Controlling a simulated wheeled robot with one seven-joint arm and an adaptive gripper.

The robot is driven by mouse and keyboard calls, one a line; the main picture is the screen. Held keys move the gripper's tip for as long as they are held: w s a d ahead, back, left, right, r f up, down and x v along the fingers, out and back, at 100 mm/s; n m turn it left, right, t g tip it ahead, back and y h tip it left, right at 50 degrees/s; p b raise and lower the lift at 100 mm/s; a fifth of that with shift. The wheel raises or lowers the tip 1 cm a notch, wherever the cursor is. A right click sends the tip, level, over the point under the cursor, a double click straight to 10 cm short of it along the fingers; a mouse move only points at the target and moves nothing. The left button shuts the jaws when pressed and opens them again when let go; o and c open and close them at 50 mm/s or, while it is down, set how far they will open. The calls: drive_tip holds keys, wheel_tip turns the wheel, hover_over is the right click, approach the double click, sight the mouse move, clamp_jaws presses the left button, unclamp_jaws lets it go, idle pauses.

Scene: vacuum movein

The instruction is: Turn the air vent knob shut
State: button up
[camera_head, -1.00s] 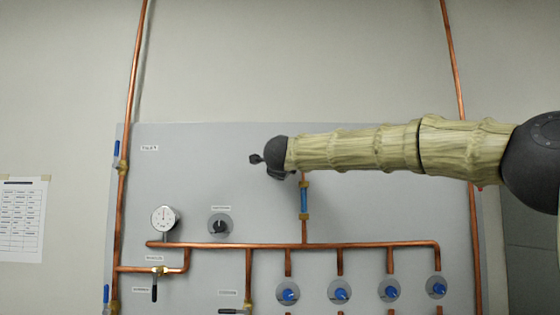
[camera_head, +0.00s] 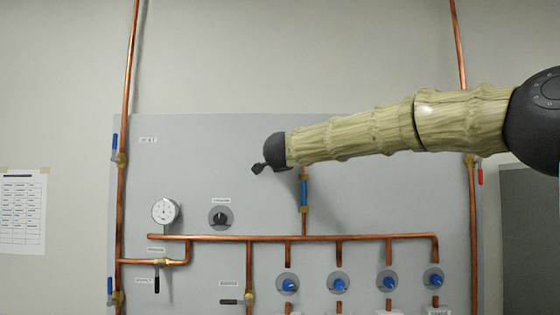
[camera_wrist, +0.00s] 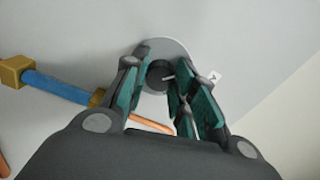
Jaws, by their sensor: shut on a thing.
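The air vent knob (camera_wrist: 158,72) is dark and round, with a thin white mark. It stands on a grey disc (camera_wrist: 168,45) on the panel. In the wrist view it sits between the fingertips of my gripper (camera_wrist: 159,74), one finger on each side, shut on it. In the head view my gripper (camera_head: 262,165) is at the panel's upper middle and hides this knob. The exact contact at the fingertips is partly hidden by the fingers.
The grey panel (camera_head: 180,170) carries copper pipes, a gauge (camera_head: 164,212), another black knob (camera_head: 220,216) and several blue knobs below. A blue pipe section (camera_head: 303,193) runs close to my gripper; it also shows in the wrist view (camera_wrist: 57,86).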

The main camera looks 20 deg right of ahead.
drive_tip(key=shift+f, duration=0.1)
idle(0.3)
drive_tip(key=o, duration=1)
drive_tip(key=shift+o, duration=0.2)
drive_tip(key=shift+s, duration=0.1)
drive_tip(key=v, duration=1.1)
drive_tip(key=shift+s, duration=0.4)
